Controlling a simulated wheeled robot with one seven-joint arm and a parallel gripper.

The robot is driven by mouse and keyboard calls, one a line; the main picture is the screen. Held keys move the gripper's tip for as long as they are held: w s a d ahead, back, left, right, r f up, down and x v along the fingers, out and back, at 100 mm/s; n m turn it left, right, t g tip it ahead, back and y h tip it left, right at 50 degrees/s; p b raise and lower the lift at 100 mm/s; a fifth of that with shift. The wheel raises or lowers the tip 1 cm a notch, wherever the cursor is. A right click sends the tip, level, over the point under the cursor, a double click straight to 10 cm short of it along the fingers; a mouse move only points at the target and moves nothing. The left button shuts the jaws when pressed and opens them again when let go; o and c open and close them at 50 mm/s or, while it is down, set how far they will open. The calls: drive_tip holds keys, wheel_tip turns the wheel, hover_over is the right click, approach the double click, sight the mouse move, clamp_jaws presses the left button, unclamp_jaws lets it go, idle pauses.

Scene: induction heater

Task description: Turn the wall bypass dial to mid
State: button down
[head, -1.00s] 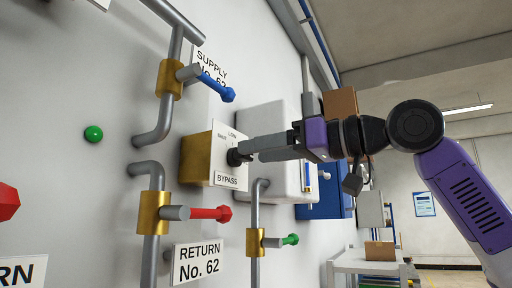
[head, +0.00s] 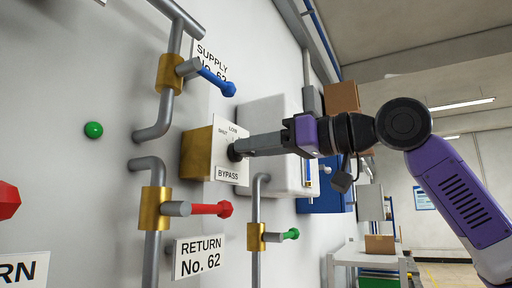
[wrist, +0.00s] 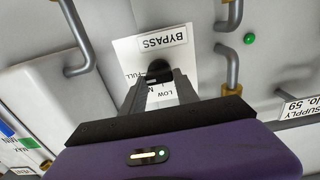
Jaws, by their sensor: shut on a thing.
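The bypass dial is a black round knob (wrist: 158,70) on a white plate (head: 229,174) lettered BYPASS, with SHUT and LOW marks showing in the head view. The plate is on the front of a brass box (head: 197,154) on the wall. My gripper (head: 240,150) reaches in from the right and is shut on the knob. In the wrist view my two fingers (wrist: 155,88) close around it; the letters FULL and LOW show beside them. The fingers hide part of the plate, and I cannot tell exactly where the dial points.
A blue-handled valve (head: 217,80) is above the box, a red-handled valve (head: 211,209) below left, and a green-handled valve (head: 284,235) below. A white cabinet (head: 270,115) is behind my gripper. A cart (head: 365,257) stands at the back right.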

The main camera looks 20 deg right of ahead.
drive_tip(key=shift+a+r+n, duration=0.1)
drive_tip(key=shift+n, duration=0.2)
drive_tip(key=n+p, duration=0.2)
drive_tip(key=n, duration=0.5)
drive_tip(key=shift+s+n+p, duration=0.1)
drive_tip(key=shift+n+p, duration=0.2)
drive_tip(key=shift+n, duration=0.1)
drive_tip(key=shift+f, duration=0.2)
drive_tip(key=c, duration=0.9)
unclamp_jaws()
